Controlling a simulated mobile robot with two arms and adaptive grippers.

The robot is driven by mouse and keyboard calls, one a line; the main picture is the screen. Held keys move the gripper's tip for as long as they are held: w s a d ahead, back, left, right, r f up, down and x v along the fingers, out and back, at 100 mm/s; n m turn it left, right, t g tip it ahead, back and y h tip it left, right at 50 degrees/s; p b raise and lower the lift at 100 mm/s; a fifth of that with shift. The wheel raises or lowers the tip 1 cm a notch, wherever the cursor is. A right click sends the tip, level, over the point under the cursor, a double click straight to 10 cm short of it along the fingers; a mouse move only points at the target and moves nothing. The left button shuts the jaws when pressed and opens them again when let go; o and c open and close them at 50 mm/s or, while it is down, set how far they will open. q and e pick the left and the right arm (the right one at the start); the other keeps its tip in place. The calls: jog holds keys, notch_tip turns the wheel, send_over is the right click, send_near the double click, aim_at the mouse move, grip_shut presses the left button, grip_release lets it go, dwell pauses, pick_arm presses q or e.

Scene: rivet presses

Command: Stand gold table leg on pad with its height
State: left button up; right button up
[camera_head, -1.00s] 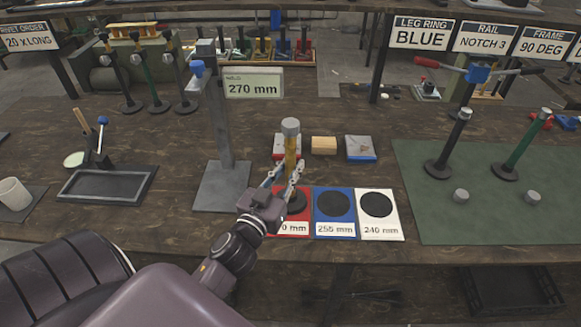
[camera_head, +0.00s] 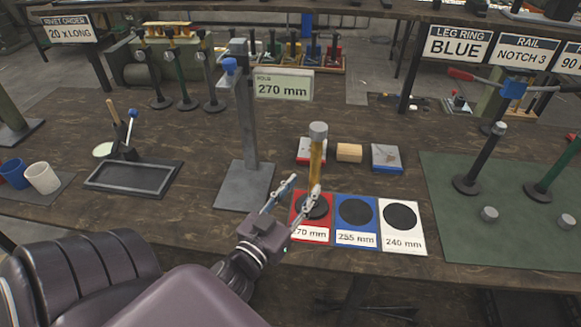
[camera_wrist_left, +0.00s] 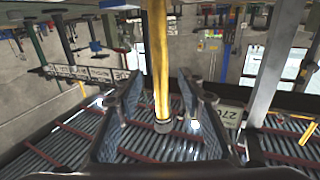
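The gold table leg (camera_head: 316,160), with a grey cap on top, stands upright on the red pad (camera_head: 325,223) labelled 270 mm. Its dark round foot rests on the pad's black disc. My left gripper (camera_head: 299,188) is open, its fingers spread and pointing at the leg from the front left. In the left wrist view the gold leg (camera_wrist_left: 159,65) passes between the two parted fingers (camera_wrist_left: 160,100), with a gap on both sides. The sign (camera_head: 283,86) on the grey measuring stand (camera_head: 245,183) reads 270 mm. My right gripper is not in view.
The blue 255 mm pad (camera_head: 357,226) and white 240 mm pad (camera_head: 404,236) lie empty to the right. Small blocks, including a wooden one (camera_head: 349,152), lie behind. A green mat (camera_head: 500,225) with dark legs is at right, a black tray (camera_head: 133,178) at left.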

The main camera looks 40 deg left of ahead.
pick_arm(q)
jog(key=s, duration=0.4)
jog(key=shift+s+d+b, duration=0.35)
jog(key=shift+s+b, duration=0.05)
